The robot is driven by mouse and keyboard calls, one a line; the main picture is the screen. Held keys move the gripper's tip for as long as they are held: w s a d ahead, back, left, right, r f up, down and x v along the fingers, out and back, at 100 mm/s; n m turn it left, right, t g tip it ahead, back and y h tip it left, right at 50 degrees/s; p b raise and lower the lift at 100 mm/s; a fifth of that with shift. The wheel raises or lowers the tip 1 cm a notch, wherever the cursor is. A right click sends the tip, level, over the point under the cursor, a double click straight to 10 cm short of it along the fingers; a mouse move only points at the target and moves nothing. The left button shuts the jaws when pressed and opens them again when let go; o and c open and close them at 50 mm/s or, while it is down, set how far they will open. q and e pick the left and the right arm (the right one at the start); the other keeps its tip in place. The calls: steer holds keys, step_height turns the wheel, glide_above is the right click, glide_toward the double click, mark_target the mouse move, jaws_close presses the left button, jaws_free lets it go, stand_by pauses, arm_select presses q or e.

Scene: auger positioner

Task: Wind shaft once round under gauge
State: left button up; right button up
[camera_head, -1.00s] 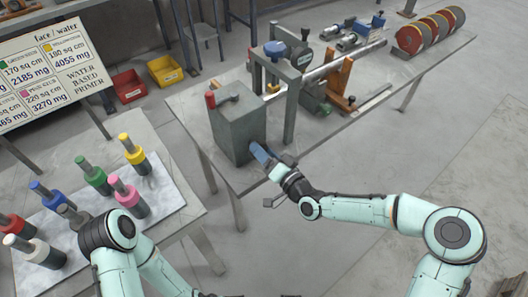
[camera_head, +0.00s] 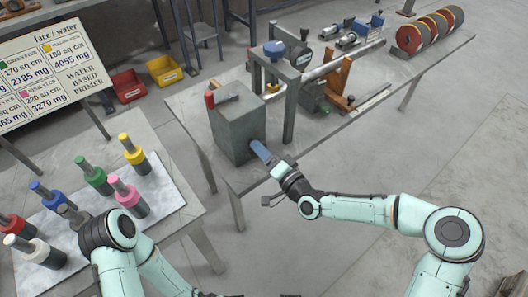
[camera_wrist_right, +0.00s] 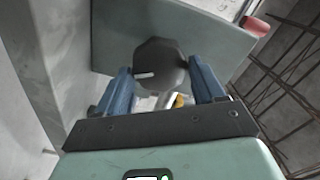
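A grey box (camera_head: 238,128) stands at the near left corner of the long bench, with a red-knobbed lever on top. My right gripper (camera_head: 259,149) is at the box's near side. In the right wrist view its two blue fingers (camera_wrist_right: 161,72) flank a dark, many-sided shaft end (camera_wrist_right: 160,66) with a white mark pointing left. The metal shaft (camera_head: 322,66) shows beyond the box. The gauge (camera_head: 302,59) appears to be a dark dial on the upright frame; its face is hard to read.
Orange brackets (camera_head: 340,80) and striped discs (camera_head: 428,32) sit farther along the bench. The floor in front of the bench is clear.

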steer(key=shift+o, duration=1.1)
steer(key=p+v, duration=0.2)
steer(key=v, duration=1.1)
steer(key=shift+s, duration=0.2)
steer(key=shift+d, duration=0.15)
